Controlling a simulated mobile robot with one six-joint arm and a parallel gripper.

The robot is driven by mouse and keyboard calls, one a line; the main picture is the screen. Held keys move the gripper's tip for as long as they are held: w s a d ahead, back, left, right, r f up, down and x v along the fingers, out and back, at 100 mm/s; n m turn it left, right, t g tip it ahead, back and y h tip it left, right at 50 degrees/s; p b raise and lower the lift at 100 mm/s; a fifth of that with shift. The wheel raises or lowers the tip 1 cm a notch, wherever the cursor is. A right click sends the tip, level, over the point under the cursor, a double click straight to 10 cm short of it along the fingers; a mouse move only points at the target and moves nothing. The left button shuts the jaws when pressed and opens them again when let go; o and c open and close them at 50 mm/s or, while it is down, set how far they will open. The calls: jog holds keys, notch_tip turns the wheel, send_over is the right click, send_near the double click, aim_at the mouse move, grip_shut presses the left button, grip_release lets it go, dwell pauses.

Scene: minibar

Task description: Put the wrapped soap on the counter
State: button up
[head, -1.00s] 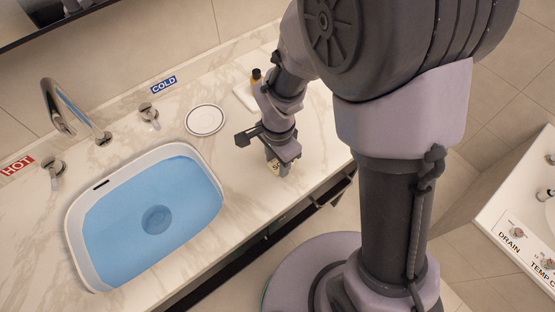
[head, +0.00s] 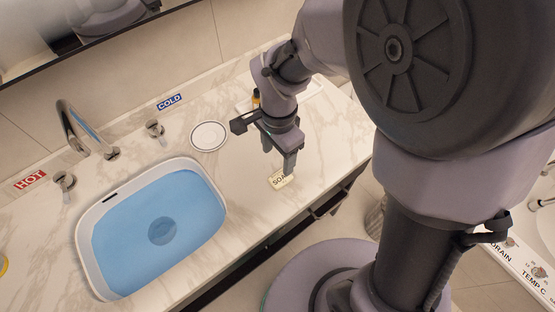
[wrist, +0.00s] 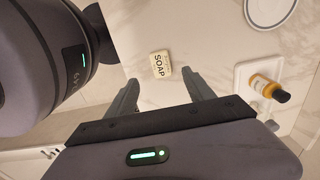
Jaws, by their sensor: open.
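The wrapped soap (head: 281,179) is a small cream block with dark lettering, lying flat on the marble counter (head: 245,215) near its front edge. In the wrist view the soap (wrist: 160,64) lies beyond and between the fingertips, with a gap to both. My gripper (head: 279,163) is just above and behind the soap in the head view. It also shows in the wrist view (wrist: 162,82), its two fingers spread wide with nothing between them.
A basin (head: 165,225) of blue water is to the left. A round white dish (head: 209,136) lies behind the gripper's left. An amber bottle (wrist: 268,88) with a dark cap stands on a white tray (wrist: 243,82). The counter around the soap is clear.

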jog(key=s+d+r+n+t+y, duration=0.1)
jog(key=s+d+r+n+t, duration=0.2)
jog(key=s+r, duration=0.2)
jog(key=s+d+r+n+t+y, duration=0.1)
jog(key=s+d+r+n+t, duration=0.1)
jog(key=r, duration=1)
jog(key=s+d+n, duration=0.1)
jog(key=s+d, duration=0.1)
jog(key=s, duration=0.1)
jog(key=shift+s+d+n+t, duration=0.25)
jog(key=shift+s+n+t, duration=0.1)
jog(key=shift+n+t, duration=0.05)
notch_tip(320, 180, down, 2)
jog(key=shift+f+b, duration=0.1)
jog(key=shift+b, duration=1.05)
